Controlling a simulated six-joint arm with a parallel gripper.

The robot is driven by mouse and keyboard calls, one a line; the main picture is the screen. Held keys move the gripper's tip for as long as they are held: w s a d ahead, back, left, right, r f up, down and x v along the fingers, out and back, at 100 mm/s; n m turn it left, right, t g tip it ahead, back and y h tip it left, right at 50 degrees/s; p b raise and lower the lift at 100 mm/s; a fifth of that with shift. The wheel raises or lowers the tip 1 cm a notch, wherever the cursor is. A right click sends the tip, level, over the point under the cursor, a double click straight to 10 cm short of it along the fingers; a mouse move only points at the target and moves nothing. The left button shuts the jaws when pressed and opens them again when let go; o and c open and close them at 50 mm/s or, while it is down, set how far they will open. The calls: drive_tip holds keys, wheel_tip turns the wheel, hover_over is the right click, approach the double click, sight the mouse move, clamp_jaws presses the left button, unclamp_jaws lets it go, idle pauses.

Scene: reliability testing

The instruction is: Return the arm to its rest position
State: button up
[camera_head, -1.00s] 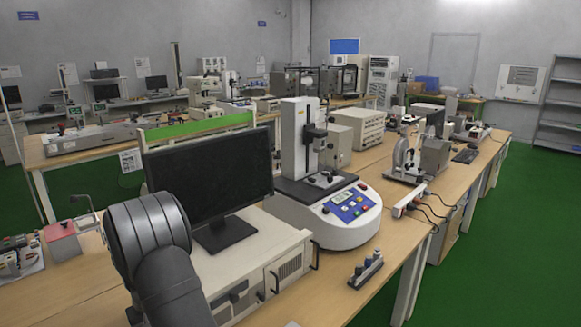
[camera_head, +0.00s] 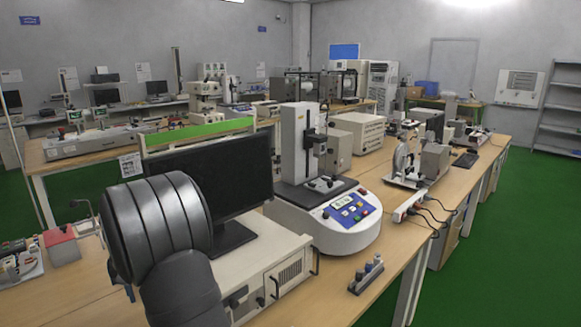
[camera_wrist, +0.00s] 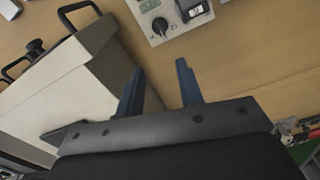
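My gripper (camera_wrist: 158,84) shows in the wrist view with its two blue fingers apart and nothing between them. It points over the wooden bench top (camera_wrist: 235,60), beside a beige instrument box (camera_wrist: 75,75) with black handles. In the head view my grey arm link fills the lower left, in front of the monitor.
A monitor (camera_head: 240,180) stands on the beige box. Right of it is a white test machine (camera_head: 325,228) with a blue panel. Green floor (camera_head: 490,270) is clear at the right.

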wheel_tip(320, 180, down, 16)
drive_tip(key=m, duration=0.6)
drive_tip(key=shift+f, duration=0.65)
drive_tip(key=shift+o, duration=0.5)
drive_tip(key=o, duration=1.1)
drive_tip(key=shift+o, duration=1.3)
wheel_tip(320, 180, up, 16)
drive_tip(key=s+d+m, duration=0.1)
drive_tip(key=d+m, duration=0.1)
drive_tip(key=m, duration=0.3)
drive_tip(key=shift+r, duration=0.15)
drive_tip(key=s+d+r+m, duration=0.2)
drive_tip(key=r, duration=0.5)
drive_tip(key=s+d+r+m, duration=0.2)
drive_tip(key=d+r, duration=0.1)
drive_tip(key=r, duration=0.4)
wheel_tip(320, 180, down, 10)
drive_tip(key=shift+s+a+m, duration=0.2)
drive_tip(key=shift+s+m, duration=0.05)
drive_tip(key=shift+m, duration=0.05)
